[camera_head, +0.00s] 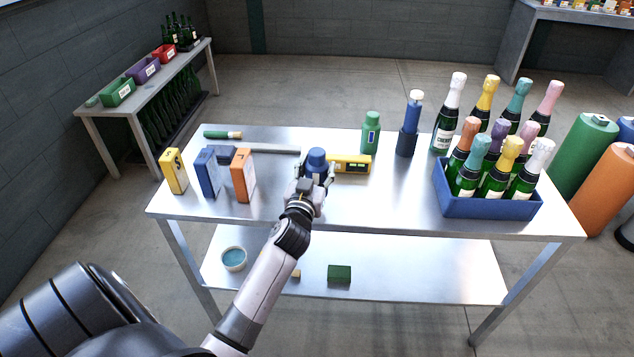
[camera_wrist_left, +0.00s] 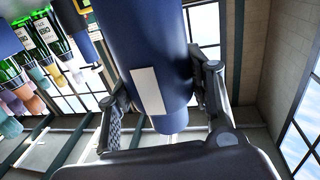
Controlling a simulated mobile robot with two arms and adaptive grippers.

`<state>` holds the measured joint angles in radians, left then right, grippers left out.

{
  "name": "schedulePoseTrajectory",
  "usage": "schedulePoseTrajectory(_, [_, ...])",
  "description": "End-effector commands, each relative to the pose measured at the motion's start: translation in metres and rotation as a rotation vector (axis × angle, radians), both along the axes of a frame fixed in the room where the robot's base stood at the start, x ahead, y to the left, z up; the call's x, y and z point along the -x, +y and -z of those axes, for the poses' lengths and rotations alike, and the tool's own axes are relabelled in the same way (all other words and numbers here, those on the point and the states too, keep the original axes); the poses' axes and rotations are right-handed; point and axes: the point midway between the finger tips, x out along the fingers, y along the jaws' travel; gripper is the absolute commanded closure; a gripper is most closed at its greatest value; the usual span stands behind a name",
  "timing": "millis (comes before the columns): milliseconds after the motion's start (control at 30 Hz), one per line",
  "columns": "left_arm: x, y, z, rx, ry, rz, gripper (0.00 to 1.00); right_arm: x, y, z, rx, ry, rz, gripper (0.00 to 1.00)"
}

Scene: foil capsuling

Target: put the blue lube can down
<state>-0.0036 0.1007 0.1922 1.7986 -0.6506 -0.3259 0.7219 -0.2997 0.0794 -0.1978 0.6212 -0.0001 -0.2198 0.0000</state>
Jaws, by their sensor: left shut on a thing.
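The blue lube can (camera_head: 317,157) is held by my left gripper (camera_head: 315,178) over the middle of the steel table (camera_head: 380,205). In the left wrist view the blue can (camera_wrist_left: 145,50), with a pale blank label, sits between the two fingers of the left gripper (camera_wrist_left: 160,115). The gripper is shut on it. I cannot tell whether the can's base touches the table. My right gripper is not in view.
A green can (camera_head: 371,132) and a blue bottle stand (camera_head: 408,142) are at the back. A blue crate (camera_head: 490,205) of bottles stands at right. Orange (camera_head: 243,175), blue (camera_head: 207,172) and yellow (camera_head: 173,171) boxes stand at left. The front middle is clear.

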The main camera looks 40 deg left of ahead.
Motion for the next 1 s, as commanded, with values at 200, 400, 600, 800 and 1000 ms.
schedulePoseTrajectory(200, [0.0,-0.001,0.035,0.004,0.003,-0.001,0.83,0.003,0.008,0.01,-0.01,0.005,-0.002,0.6])
schedulePoseTrajectory(400, [0.0,-0.001,0.038,0.0,0.001,0.001,0.83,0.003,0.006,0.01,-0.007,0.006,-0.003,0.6])
schedulePoseTrajectory(600, [0.0,-0.001,0.041,0.0,0.001,0.001,0.83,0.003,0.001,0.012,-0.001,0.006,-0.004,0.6])
schedulePoseTrajectory(800, [0.0,-0.001,0.041,0.001,0.003,0.0,0.42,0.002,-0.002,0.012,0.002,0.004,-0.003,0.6])
schedulePoseTrajectory(1000, [0.0,-0.001,0.041,0.001,0.003,0.0,0.32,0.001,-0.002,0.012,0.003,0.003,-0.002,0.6])
